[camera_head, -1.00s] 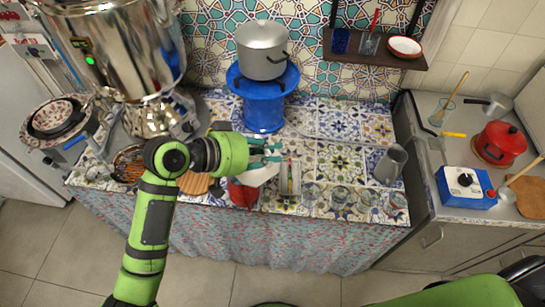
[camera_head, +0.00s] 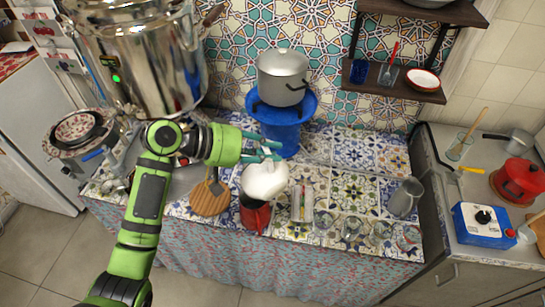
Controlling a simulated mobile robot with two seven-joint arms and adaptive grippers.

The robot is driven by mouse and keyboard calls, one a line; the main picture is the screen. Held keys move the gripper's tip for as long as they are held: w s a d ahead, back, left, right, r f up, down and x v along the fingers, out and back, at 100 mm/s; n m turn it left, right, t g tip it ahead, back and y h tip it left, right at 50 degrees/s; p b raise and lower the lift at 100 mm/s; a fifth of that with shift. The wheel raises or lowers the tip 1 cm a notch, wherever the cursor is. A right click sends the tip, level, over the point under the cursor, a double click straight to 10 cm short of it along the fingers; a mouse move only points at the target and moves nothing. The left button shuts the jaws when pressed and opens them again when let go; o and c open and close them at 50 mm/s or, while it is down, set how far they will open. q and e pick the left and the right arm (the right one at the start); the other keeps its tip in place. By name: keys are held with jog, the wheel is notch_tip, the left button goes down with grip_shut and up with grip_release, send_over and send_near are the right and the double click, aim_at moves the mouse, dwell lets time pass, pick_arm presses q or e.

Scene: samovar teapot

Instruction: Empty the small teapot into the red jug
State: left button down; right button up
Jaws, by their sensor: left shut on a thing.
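My left gripper (camera_head: 266,152) reaches in from the left and is shut on the small white teapot (camera_head: 265,182), at its upper side. The teapot hangs under the fingers, and its lower edge overlaps the top of the red jug (camera_head: 254,216) in the picture. The jug stands on the tiled counter near its front edge, and its mouth is largely hidden by the teapot. I cannot tell whether the teapot touches the jug or whether anything flows. My right gripper is not in view.
The large metal samovar (camera_head: 145,65) stands at the left. A grey pot (camera_head: 282,75) sits on a blue stand (camera_head: 281,125) behind the teapot. A narrow tray (camera_head: 301,203), several glasses (camera_head: 352,228) and a grey pitcher (camera_head: 405,197) are to the right. A round wooden board (camera_head: 209,197) lies left of the jug.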

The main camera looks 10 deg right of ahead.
pick_arm(q)
jog(key=shift+w+a+r+n+g+h, duration=0.2)
jog(key=shift+w+a+r+n, duration=0.15)
jog(key=shift+w, duration=0.4)
jog(key=shift+w+a+r+n+g+h, duration=0.2)
jog(key=shift+w+a, duration=0.25)
jog(key=shift+w, duration=0.3)
jog(key=shift+w+a+r+n+g+h+b, duration=0.1)
jog(key=shift+w+a+n+g+h+b, duration=0.2)
jog(key=shift+w, duration=0.4)
jog(key=shift+w+a+r+n+g+b, duration=0.1)
jog(key=shift+w+a+n+b, duration=0.25)
jog(key=shift+w, duration=0.35)
dwell(1.8)
